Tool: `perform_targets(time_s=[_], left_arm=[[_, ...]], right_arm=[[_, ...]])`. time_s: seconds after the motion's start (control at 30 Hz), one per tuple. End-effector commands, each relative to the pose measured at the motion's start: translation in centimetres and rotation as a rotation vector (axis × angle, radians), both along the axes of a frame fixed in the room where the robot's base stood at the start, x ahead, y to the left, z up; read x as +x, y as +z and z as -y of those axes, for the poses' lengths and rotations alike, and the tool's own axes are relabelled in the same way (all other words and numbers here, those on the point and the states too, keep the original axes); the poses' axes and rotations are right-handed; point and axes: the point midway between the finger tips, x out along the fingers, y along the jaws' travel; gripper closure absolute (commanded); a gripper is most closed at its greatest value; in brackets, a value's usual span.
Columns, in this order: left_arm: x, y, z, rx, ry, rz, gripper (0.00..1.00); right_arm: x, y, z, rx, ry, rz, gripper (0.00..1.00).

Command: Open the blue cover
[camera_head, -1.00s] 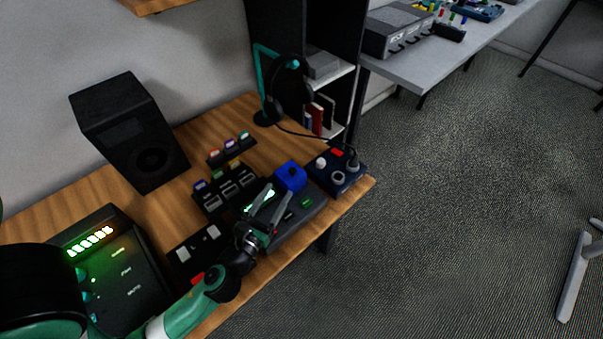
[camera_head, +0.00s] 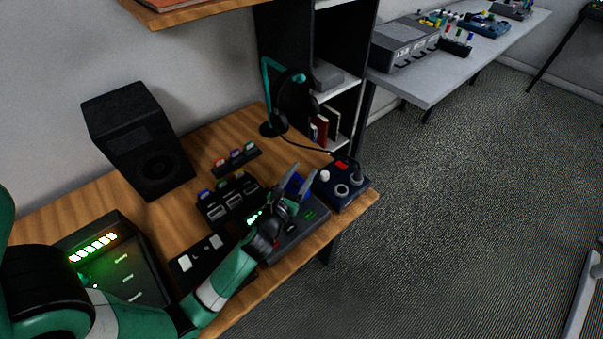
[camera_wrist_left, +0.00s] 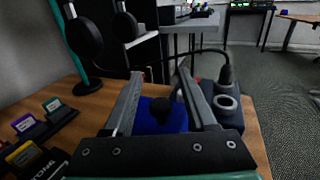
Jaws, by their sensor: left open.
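The blue cover (camera_head: 294,184) sits on a dark grey device (camera_head: 312,216) on the wooden desk and is partly hidden behind my left gripper in the head view. In the left wrist view the blue cover (camera_wrist_left: 160,117) shows between the fingers, with a dark round knob (camera_wrist_left: 161,108) on it. My left gripper (camera_head: 291,182) is open, with one finger on each side of the cover in the picture; it also shows in the left wrist view (camera_wrist_left: 160,85). I cannot tell whether the fingers touch the cover. My right gripper is not in view.
A dark blue box (camera_head: 342,190) with knobs and a cable stands just right of the cover. A headphone stand (camera_head: 268,128) and a speaker (camera_head: 140,140) are behind. Small cartridges (camera_head: 236,156) and a black slotted holder (camera_head: 228,203) lie left. The desk's front edge is close.

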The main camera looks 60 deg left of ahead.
Motion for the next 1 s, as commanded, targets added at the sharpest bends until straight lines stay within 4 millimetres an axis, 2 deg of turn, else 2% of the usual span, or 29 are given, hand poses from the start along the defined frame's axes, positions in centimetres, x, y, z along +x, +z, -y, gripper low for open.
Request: perform_targets(time_s=[0.13, 0.43, 1.0], left_arm=[[-0.02, -0.01, 0.02, 0.0, 0.0, 0.0, 0.45], [-0.03, 0.0, 0.04, 0.0, 0.0, 0.0, 0.99], [-0.05, 0.0, 0.05, -0.001, 0.0, 0.001, 1.0]], right_arm=[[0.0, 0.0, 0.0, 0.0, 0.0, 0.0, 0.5], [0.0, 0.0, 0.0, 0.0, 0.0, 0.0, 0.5], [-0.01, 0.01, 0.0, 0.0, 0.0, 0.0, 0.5]])
